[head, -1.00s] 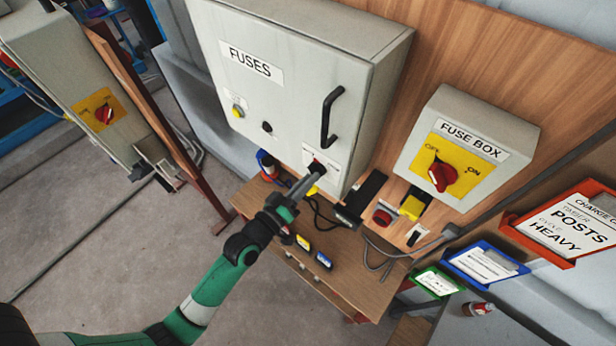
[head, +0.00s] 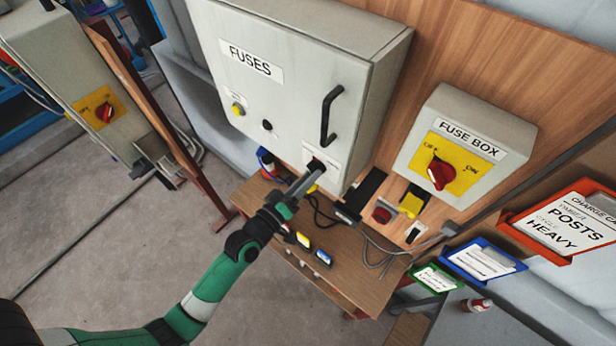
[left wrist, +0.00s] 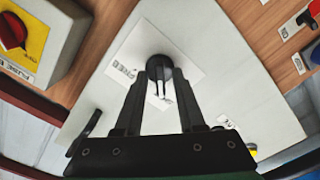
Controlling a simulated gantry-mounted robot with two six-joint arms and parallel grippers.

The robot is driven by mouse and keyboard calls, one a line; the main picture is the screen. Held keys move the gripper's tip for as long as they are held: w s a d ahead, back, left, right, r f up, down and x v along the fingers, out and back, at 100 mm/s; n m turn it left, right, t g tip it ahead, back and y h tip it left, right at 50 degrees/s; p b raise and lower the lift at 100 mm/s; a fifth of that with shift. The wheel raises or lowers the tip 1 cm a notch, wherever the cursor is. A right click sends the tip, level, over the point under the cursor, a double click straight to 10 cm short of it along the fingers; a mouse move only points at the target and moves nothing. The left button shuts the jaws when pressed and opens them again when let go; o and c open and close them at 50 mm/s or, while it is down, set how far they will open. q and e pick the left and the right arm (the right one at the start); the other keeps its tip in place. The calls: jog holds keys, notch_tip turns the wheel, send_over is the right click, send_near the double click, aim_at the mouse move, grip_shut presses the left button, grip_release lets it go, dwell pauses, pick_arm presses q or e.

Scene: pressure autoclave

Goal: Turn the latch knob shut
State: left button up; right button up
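The black latch knob (head: 316,164) is on the lower right of the grey cabinet door (head: 285,110) marked FUSES, over a small white label. In the left wrist view the round knob (left wrist: 159,64) lies between the tips of my left gripper (left wrist: 161,82). The two dark fingers sit on either side of it and appear closed on it, hiding part of it. In the head view my left gripper (head: 318,171) reaches up to the knob from below, fingers close together. The knob's exact turn angle is hard to tell. My right gripper is not in view.
A black door handle (head: 331,115) stands out above the knob. A fuse box (head: 465,145) with a red switch is to the right. Below is a wooden shelf (head: 355,262) with cables and small items. Open floor lies at the left.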

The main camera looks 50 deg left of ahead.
pick_arm(q)
jog(key=shift+s, duration=0.1)
jog(key=s+b, duration=0.1)
jog(key=s, duration=0.2)
jog(key=s+d+b, duration=0.1)
jog(key=s, duration=0.3)
jog(key=s+b, duration=0.1)
jog(key=s, duration=0.3)
jog(key=shift+s+d, duration=0.15)
jog(key=shift+d, duration=0.25)
